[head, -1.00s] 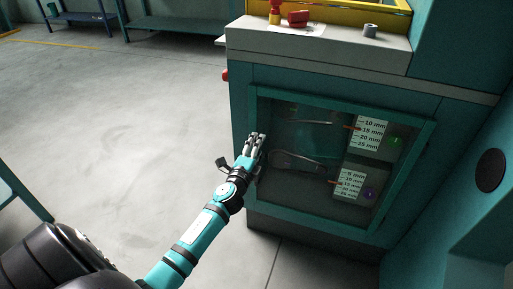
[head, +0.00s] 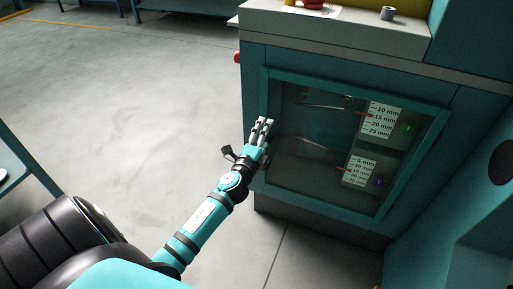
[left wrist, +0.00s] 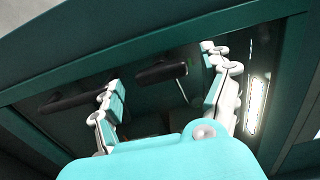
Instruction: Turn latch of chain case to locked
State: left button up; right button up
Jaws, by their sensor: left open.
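The chain case (head: 345,145) is a teal cabinet front with a framed, see-through door, in the middle right of the head view. My left gripper (head: 265,124) is at the left side of this door, fingers pointing at it. In the left wrist view it is open, with its two fingers apart. A short dark bar (left wrist: 160,72), perhaps the latch, shows between the fingertips with a gap on either side. A longer dark bar (left wrist: 75,100) lies left of the fingers; I cannot tell what it is. In the head view the gripper hides any latch there.
Behind the door are a thickness scale (head: 381,120) above and another scale (head: 359,171) below. A red knob (head: 237,57) sticks out at the cabinet's upper left. A grey ledge (head: 330,30) runs above the door. The floor (head: 130,110) to the left is clear.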

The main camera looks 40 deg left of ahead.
pick_arm(q)
jog(key=v, duration=0.9)
jog(key=shift+s+d, duration=0.15)
jog(key=shift+s, duration=0.1)
